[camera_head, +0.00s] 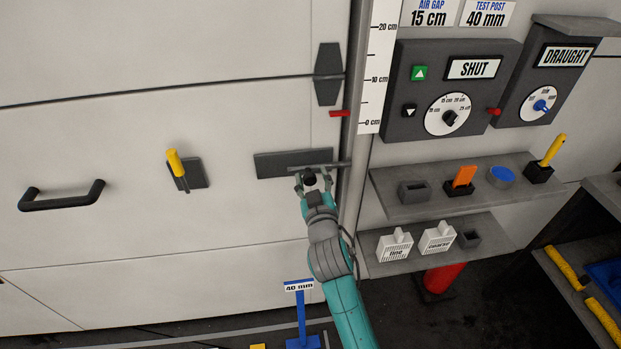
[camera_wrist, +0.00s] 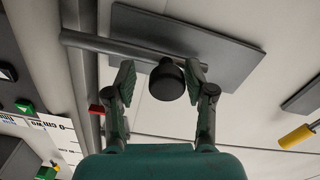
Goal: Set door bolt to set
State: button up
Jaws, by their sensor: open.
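The door bolt is a grey rod (camera_wrist: 90,42) on a dark grey plate (camera_head: 265,164) fixed to the pale door (camera_head: 110,135). The rod reaches past the door's right edge to the frame post in the head view. A black round knob (camera_wrist: 167,80) sits on the bolt. My gripper (camera_head: 310,181) is at the knob. In the wrist view my gripper (camera_wrist: 160,82) is open, with one finger on each side of the knob. A gap shows between the knob and the left finger; the right finger is very close, and I cannot tell whether it touches.
A yellow-handled lever (camera_head: 175,162) and a black pull handle (camera_head: 62,196) are on the door to the left. A red tab (camera_head: 339,113) is above the bolt. Shelves (camera_head: 425,205) with blocks and a control box (camera_head: 450,90) stand to the right.

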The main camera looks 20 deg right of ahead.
jog(key=shift+s+a, duration=0.1)
jog(key=shift+s, duration=0.05)
jog(key=shift+s, duration=0.3)
jog(key=s+a, duration=0.1)
jog(key=s, duration=1)
jog(key=shift+a, duration=0.1)
jog(key=s+d+f+g+y, duration=0.1)
jog(key=s+f, duration=0.5)
jog(key=s, duration=0.3)
jog(key=s+d+f+g+y, duration=0.1)
jog(key=s+f, duration=0.5)
jog(key=s, duration=0.4)
jog(key=s+d+r+m, duration=0.1)
jog(key=s, duration=0.9)
jog(key=s+d+r+m+g, duration=0.1)
jog(key=s, duration=1)
jog(key=shift+s+d+r, duration=0.2)
jog(key=shift+d+r, duration=0.05)
jog(key=shift+d, duration=0.05)
